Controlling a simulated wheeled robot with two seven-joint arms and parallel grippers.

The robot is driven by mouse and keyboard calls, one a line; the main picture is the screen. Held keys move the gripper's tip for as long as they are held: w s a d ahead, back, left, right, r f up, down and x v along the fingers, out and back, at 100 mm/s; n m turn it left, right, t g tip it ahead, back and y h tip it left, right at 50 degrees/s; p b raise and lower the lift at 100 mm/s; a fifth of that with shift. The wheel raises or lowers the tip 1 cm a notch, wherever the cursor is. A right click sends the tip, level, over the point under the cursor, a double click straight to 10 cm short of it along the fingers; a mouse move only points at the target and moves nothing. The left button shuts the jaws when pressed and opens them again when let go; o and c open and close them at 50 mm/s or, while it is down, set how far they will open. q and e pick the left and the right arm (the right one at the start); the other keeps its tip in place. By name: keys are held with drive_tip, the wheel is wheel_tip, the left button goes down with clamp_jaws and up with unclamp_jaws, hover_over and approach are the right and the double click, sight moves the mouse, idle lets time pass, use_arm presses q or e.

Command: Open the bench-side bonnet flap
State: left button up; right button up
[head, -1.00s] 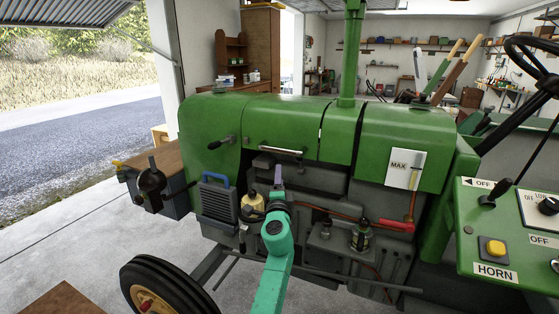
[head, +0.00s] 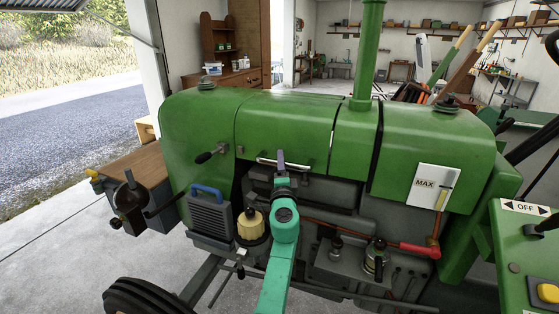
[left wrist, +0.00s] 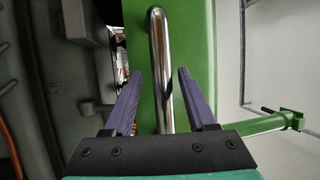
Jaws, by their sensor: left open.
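The green bonnet flap (head: 284,130) lies flush with the tractor's bonnet, its chrome bar handle (head: 266,161) along the lower edge. My left gripper (head: 281,158) is at the handle, and its arm hides part of the engine below. In the left wrist view, the open purple fingers (left wrist: 160,76) stand on either side of the chrome handle (left wrist: 158,50), with a gap to each finger. The green flap panel (left wrist: 188,40) is behind them. My right gripper is not in view.
A black latch lever (head: 211,153) sticks out left of the flap. A blue-handled grey box (head: 211,217) and a yellow-topped container (head: 250,223) are below. A bench (head: 140,168) stands at the left.

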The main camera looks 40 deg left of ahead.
use_arm(q)
drive_tip(key=shift+s+d+r, duration=0.15)
drive_tip(key=shift+d, duration=0.05)
drive_tip(key=shift+s+d+r, duration=0.1)
clamp_jaws()
drive_tip(key=shift+r, duration=0.15)
